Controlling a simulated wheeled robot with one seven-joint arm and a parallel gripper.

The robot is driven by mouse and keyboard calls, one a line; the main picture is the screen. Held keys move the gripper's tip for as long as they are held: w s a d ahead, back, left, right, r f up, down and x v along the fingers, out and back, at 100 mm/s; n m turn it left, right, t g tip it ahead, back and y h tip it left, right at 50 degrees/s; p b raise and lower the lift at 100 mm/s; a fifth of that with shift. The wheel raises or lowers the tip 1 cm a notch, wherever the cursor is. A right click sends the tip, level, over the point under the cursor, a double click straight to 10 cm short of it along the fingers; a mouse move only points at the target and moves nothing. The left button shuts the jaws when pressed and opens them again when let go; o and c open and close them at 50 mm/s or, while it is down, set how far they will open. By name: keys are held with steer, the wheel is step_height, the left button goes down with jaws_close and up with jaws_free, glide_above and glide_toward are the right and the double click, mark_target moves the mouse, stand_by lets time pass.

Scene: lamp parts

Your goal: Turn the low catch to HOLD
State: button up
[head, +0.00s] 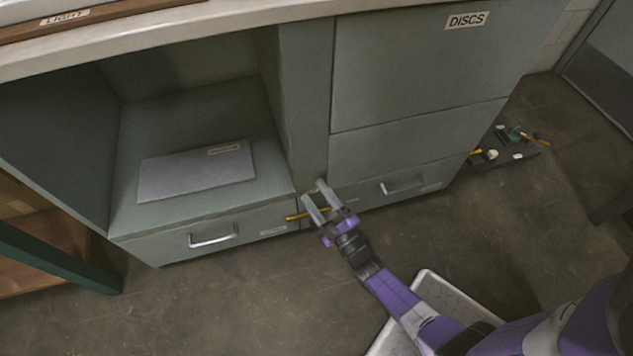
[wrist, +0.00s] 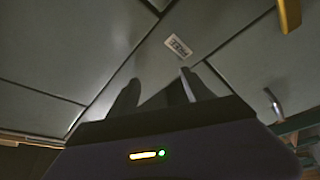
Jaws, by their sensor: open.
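The low catch (head: 295,217) is a yellow bar on the low front of the grey-green cabinet, lying nearly level. Its left end shows in the head view, and my gripper partly hides the rest. The catch (wrist: 288,14) also shows at the top right of the wrist view. My gripper (head: 314,191) is open, with its fingers in front of the cabinet post by the catch. In the wrist view my gripper (wrist: 160,88) has nothing between its fingers. A white label (wrist: 178,47), upside down, seems to read FREE. I cannot tell whether the fingers touch the catch.
A drawer with a silver handle (head: 213,240) lies left of the catch, another handle (head: 403,186) right. A grey panel (head: 197,172) lies in the open bay. A white-rimmed tray (head: 428,278) is under my arm. A dark tray (head: 505,150) with small parts sits beyond the cabinet.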

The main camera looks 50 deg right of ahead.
steer(key=shift+r+p, duration=0.5)
steer(key=shift+r, duration=1.05)
steer(key=shift+s+a, duration=0.2)
steer(key=shift+s, duration=0.05)
steer(key=s+a+r+m+g+y, duration=0.25)
steer(key=s+a+r, duration=0.3)
steer(key=s, duration=0.45)
steer(key=s+a+r+m+g+y, duration=0.1)
steer(key=s+a+r+m+y, duration=0.15)
steer(key=s+a+r, duration=0.5)
steer(key=s+a+r+m+g, duration=0.2)
steer(key=s+r+m, duration=0.1)
steer(key=s+r, duration=0.5)
step_height(320, 180, up, 29)
steer(key=w+p, duration=0.1)
steer(key=p, duration=2.7)
steer(key=shift+a, duration=0.15)
steer(key=shift+r+t, duration=0.1)
steer(key=shift+t, duration=0.15)
